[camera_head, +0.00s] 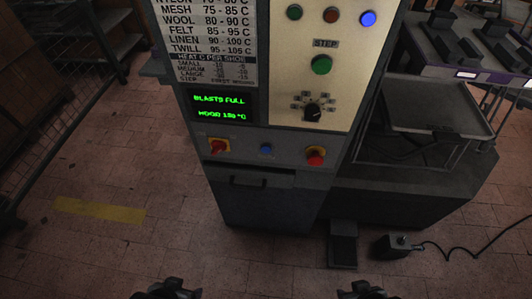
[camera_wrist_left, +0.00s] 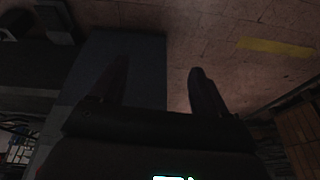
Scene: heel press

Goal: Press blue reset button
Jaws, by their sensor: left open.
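A small blue button (camera_head: 266,149) sits on the lower grey panel of the machine (camera_head: 262,205) in the head view. It lies between a red rotary switch on a yellow plate (camera_head: 219,147) and a red mushroom button on a yellow base (camera_head: 315,156). My left gripper (camera_head: 167,290) shows at the bottom edge, well in front of the machine and apart from the button. In the left wrist view its two fingers (camera_wrist_left: 158,85) are spread, with nothing between them. My right gripper (camera_head: 362,290) shows at the bottom edge; its fingers cannot be made out.
Above are a green-text display (camera_head: 220,107), a black dial (camera_head: 312,111), a green button (camera_head: 321,65) and a bright blue lamp (camera_head: 368,18). A pedal (camera_head: 342,245) and a cabled box (camera_head: 394,246) lie on the floor. Open tiled floor (camera_head: 110,240) is at the left.

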